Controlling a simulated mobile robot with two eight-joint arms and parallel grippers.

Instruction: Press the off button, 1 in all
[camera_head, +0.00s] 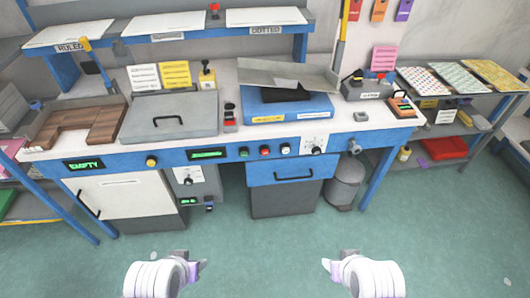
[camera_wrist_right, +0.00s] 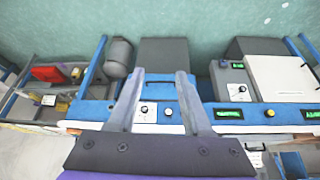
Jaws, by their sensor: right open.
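No label reading "off" is legible, so I cannot tell for certain which is the off button. My left gripper (camera_head: 203,263) is low in the head view, in front of and apart from the bench; its jaws are too small to judge. My right gripper (camera_head: 326,264) is also low and apart from the bench. In the right wrist view its fingers (camera_wrist_right: 160,76) are spread and empty.
A yellow knob (camera_head: 151,161) and a lit green display (camera_head: 207,154) are left of the buttons. A white dial plate (camera_head: 314,144) is to their right. A drawer (camera_head: 291,170) with a handle lies below. A grey bin (camera_head: 344,182) stands right. Open floor (camera_head: 260,250) lies in front.

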